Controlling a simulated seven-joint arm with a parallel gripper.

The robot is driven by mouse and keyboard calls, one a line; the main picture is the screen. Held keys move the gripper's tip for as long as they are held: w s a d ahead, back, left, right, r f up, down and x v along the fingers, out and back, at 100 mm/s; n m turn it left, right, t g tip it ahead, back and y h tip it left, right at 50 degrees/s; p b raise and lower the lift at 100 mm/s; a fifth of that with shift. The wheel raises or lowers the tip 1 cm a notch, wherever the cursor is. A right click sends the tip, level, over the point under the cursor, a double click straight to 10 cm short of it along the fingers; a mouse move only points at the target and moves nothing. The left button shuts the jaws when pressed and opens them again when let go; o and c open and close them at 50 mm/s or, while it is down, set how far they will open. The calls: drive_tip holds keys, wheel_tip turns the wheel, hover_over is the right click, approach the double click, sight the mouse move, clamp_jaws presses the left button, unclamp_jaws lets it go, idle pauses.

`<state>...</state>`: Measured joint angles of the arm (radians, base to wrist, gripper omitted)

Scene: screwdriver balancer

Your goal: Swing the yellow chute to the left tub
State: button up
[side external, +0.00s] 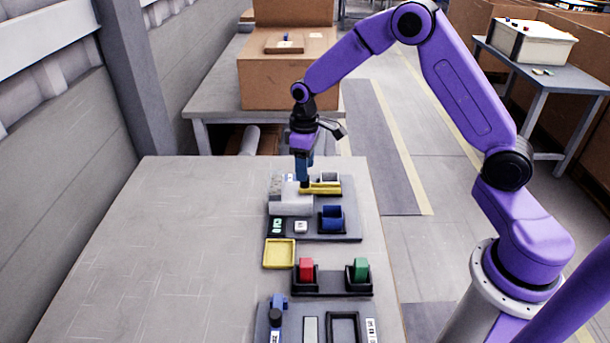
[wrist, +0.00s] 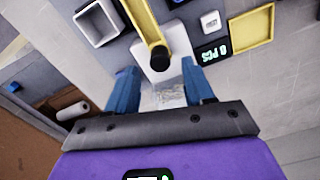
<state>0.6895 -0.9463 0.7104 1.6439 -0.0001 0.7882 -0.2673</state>
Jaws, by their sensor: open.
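The yellow chute (side external: 325,188) lies across the top of the device on the table, its knob end by the grey housing (side external: 291,204). In the wrist view the chute (wrist: 141,20) runs up and slightly left from a black round knob (wrist: 159,54). A white-rimmed tub (side external: 329,177) is on its far side; in the wrist view this tub (wrist: 97,24) is left of the chute. A blue tub (side external: 331,219) is on its near side. My gripper (side external: 304,186) points down at the knob end; its blue fingers (wrist: 160,72) are apart, with nothing visibly held.
A yellow tray (side external: 279,254) sits in front of the device. Nearer, a black rack (side external: 331,284) holds a red block (side external: 306,269) and a green block (side external: 361,269). A small display (wrist: 213,52) is beside the housing. The table's left side is clear.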

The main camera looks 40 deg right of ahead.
sight(320, 184)
drive_tip(key=shift+f, duration=1.85)
clamp_jaws()
drive_tip(key=shift+m, duration=0.4)
drive_tip(key=m, duration=0.4)
drive_tip(key=shift+m, duration=0.3)
drive_tip(key=m, duration=0.5)
drive_tip(key=shift+m, duration=0.3)
